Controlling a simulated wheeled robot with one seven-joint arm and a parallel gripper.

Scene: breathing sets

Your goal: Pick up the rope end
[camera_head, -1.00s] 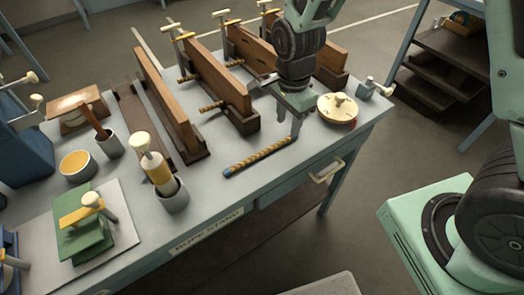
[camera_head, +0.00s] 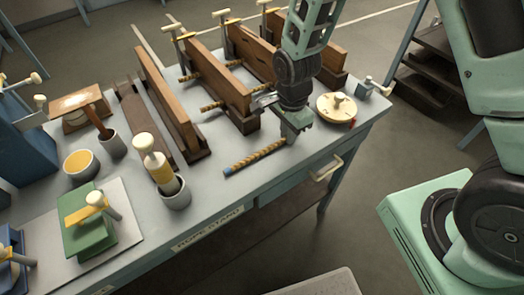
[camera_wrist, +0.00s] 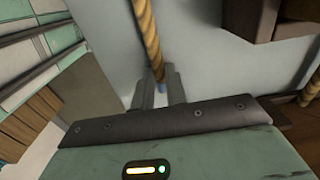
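A tan twisted rope (camera_head: 255,158) lies on the grey-blue workbench (camera_head: 228,198), near its front edge. Its left end has a blue tip (camera_head: 229,171). My gripper (camera_head: 291,138) is at the rope's right end and hides that end in the head view. The fingers look open, with a gap beside the rope. I cannot tell how high they are above the bench.
Wooden clamped boards (camera_head: 216,80) stand behind the gripper. A round cream dial (camera_head: 337,107) sits to its right. A grey cup with a yellow-and-white tool (camera_head: 174,194) stands left of the rope. A drawer handle (camera_head: 326,169) juts from the bench front.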

